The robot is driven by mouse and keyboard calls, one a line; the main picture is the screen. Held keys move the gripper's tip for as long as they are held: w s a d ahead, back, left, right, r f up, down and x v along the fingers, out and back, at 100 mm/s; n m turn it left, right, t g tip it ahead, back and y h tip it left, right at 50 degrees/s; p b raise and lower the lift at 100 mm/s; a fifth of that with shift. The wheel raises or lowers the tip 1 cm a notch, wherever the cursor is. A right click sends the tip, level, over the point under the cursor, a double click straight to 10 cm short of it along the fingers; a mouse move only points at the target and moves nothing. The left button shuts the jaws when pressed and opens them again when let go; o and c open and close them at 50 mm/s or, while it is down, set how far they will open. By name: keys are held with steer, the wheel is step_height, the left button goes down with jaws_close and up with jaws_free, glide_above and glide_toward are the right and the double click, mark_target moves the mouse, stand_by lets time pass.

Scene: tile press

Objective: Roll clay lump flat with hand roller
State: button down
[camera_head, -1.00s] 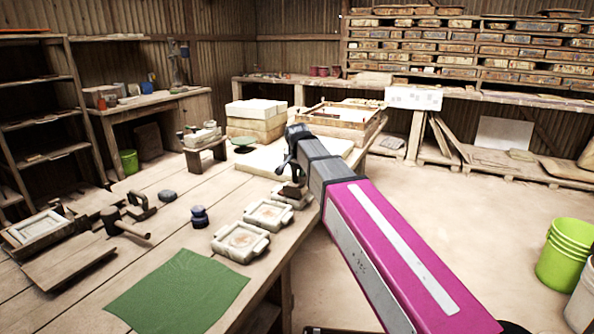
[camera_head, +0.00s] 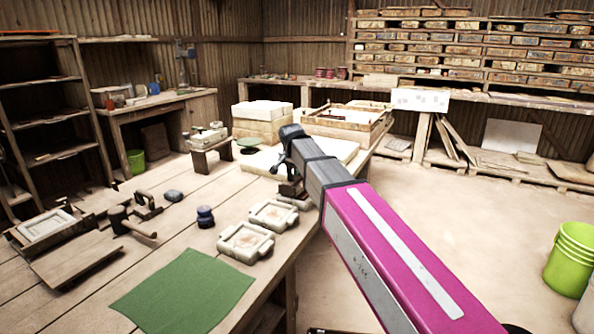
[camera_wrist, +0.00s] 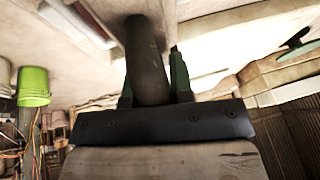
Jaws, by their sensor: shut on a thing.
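My gripper (camera_wrist: 152,72) has its green fingers on either side of a dark grey cylindrical handle, which I take to be the hand roller's (camera_wrist: 147,50). In the head view my gripper (camera_head: 285,166) points down over the worktable (camera_head: 205,190), by the pale slab's near edge, mostly hidden by my arm. A small dark brown and reddish thing sits just under it, partly hidden. I cannot make out the clay lump for certain.
Two pale moulds (camera_head: 245,241) lie near the table's right edge, beside a dark blue pot (camera_head: 205,217). A green cloth (camera_head: 182,292) lies in front. A mallet (camera_head: 128,222) and wooden press parts stand at left. Stacked pale blocks (camera_head: 260,123) stand at the back.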

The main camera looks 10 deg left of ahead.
steer(key=shift+a+f, duration=0.35)
steer(key=shift+a, duration=0.15)
steer(key=shift+s+d+r, duration=0.1)
steer(key=shift+s+d, duration=0.2)
steer(key=shift+d, duration=0.55)
steer(key=shift+s+d+r, duration=0.15)
steer(key=shift+s+d, duration=0.1)
steer(key=shift+d, duration=0.65)
steer(key=shift+s+d+r, duration=0.1)
steer(key=shift+s+d, duration=0.2)
steer(key=shift+d, duration=0.55)
steer(key=shift+w+a+f, duration=0.15)
steer(key=shift+w+a, duration=0.15)
steer(key=shift+a, duration=0.4)
steer(key=shift+w+a+f, duration=0.1)
steer(key=shift+w+a, duration=0.15)
steer(key=shift+a, duration=0.4)
steer(key=shift+w+a, duration=0.25)
steer(key=shift+a, duration=0.4)
steer(key=shift+w+a, duration=0.25)
steer(key=shift+a, duration=0.4)
step_height(320, 180, up, 7)
